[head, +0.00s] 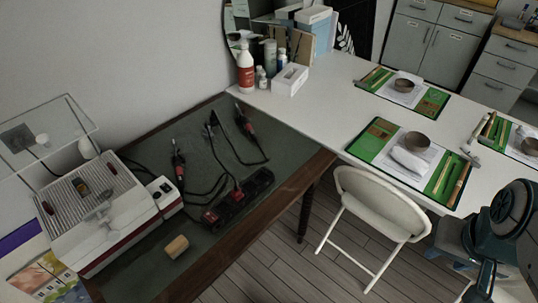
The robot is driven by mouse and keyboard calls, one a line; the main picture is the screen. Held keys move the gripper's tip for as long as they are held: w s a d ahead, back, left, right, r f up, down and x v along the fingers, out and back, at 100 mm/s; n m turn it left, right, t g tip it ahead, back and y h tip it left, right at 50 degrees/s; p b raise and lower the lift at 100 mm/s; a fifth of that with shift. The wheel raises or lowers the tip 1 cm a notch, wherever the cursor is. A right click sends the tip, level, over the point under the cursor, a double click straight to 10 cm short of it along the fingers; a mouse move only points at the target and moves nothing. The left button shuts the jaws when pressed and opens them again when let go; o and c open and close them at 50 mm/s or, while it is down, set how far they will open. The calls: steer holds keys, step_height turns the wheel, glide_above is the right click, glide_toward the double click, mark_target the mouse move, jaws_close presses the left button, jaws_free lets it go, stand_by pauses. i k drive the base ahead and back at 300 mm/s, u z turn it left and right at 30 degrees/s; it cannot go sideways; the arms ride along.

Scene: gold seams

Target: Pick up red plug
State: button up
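A small red piece that looks like the red plug (210,217) is at the near left end of a black power strip (240,196) on the dark green tabletop. It is too small to tell whether it sits in a socket. Dark cords run close by it. My arm shows at the lower right, over the floor beside the white table. What appears to be my gripper (487,278) points down there, far to the right of the red piece. Its fingers are too dark and cut off to tell their opening.
The dark table (206,256) carries a white machine (97,212), a small wooden block (176,246) and two corded hand tools with red parts. A white folding chair (381,205) stands between my arm and this table. Bottles and a tissue box (290,80) stand behind.

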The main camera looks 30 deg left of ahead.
mark_target(236, 194)
steer(key=u, duration=0.65)
steer(key=i, duration=1)
steer(key=u, duration=0.85)
